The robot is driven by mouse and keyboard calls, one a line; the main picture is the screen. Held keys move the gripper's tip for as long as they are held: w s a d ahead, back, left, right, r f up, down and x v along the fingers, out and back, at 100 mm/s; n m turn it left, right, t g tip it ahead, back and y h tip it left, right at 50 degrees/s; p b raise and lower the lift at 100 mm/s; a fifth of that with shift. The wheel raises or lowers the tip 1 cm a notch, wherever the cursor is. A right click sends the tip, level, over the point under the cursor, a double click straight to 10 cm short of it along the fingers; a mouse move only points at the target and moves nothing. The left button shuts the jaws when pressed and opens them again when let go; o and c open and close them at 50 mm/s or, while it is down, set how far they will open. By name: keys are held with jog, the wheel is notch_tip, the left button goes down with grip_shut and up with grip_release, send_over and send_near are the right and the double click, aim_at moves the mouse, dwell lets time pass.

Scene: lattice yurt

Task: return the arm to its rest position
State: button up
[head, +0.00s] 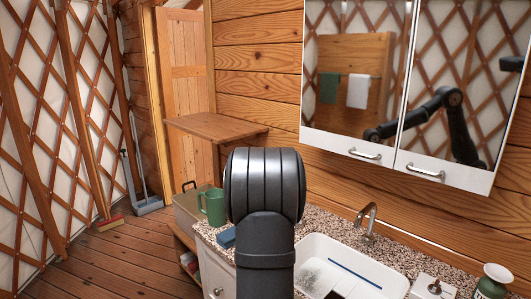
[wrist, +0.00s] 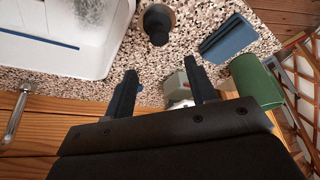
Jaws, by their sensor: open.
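My arm (head: 264,210) rises as a black elbow in the middle foreground of the head view and hides part of the counter behind it. My gripper is not directly in the head view. In the wrist view my gripper (wrist: 160,84) is open, its two dark fingers apart with nothing held between them. Past the fingers I see the speckled counter edge and a small grey-white thing (wrist: 178,88), which I cannot identify. The cabinet's mirrored door reflects my bent arm.
The counter holds a white sink (head: 338,266) with a faucet (head: 368,220), a green mug (head: 213,206), a blue block (head: 227,238) and a green-and-white container (head: 494,280). A mirrored cabinet (head: 395,160) hangs above. A wooden shelf (head: 215,127) juts out behind. Floor at left is mostly clear.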

jog(key=x, duration=1.1)
jog(key=shift+f, duration=0.3)
notch_tip(320, 180, up, 4)
jog(key=shift+r, duration=0.2)
jog(key=s+d+r, duration=0.6)
jog(key=d+r, duration=0.1)
jog(key=d, duration=0.3)
jog(key=s+d+f+m+g+h, duration=0.2)
jog(key=s+d+f+m, duration=0.4)
jog(key=d+m, duration=0.2)
jog(key=s+d+f+m+g+h, duration=0.2)
jog(key=s+d+f+m, duration=0.4)
jog(key=d, duration=0.7)
jog(key=shift+s+d+f+m, duration=0.2)
jog(key=shift+f+m, duration=0.4)
jog(key=shift+m, duration=0.8)
